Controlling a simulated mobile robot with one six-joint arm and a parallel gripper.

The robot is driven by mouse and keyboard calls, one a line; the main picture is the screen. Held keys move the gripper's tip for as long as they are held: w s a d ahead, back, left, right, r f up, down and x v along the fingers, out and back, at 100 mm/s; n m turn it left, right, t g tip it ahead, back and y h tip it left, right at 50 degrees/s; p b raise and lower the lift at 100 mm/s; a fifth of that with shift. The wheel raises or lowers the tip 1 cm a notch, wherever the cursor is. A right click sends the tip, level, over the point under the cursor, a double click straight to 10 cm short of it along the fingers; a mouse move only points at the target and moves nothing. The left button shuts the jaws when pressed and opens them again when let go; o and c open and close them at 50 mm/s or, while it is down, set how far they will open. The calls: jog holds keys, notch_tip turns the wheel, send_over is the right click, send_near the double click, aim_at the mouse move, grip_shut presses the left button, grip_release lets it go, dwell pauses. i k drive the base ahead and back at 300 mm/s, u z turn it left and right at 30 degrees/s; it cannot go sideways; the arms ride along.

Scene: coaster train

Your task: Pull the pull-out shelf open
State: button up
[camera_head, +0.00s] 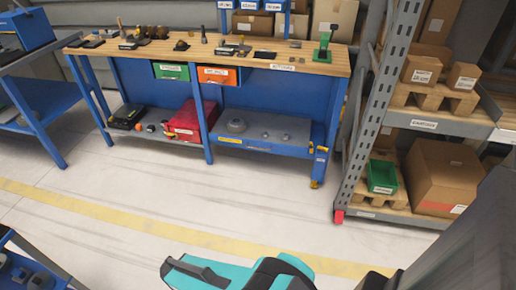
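A blue workbench (330,63) with a wooden top stands across the room. Low in its right bay is a grey shelf board with a blue front edge (262,146), which looks like the pull-out shelf; a few round grey parts lie on it. I cannot tell from here how far it is out. My teal and black gripper (185,268) shows at the bottom edge, well apart from the bench. Its fingers cannot be made out clearly, and nothing is seen held in it.
A green bin (171,72) and an orange bin (217,76) hang under the bench top. A red box (186,120) sits on the lower left shelf. A tall metal rack (366,120) with cartons stands close at right. The floor with a yellow stripe (130,222) is clear.

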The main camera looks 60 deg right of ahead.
aim_at(298, 127)
jog(key=z, duration=0.55)
jog(key=i, duration=1.4)
jog(key=z, duration=0.4)
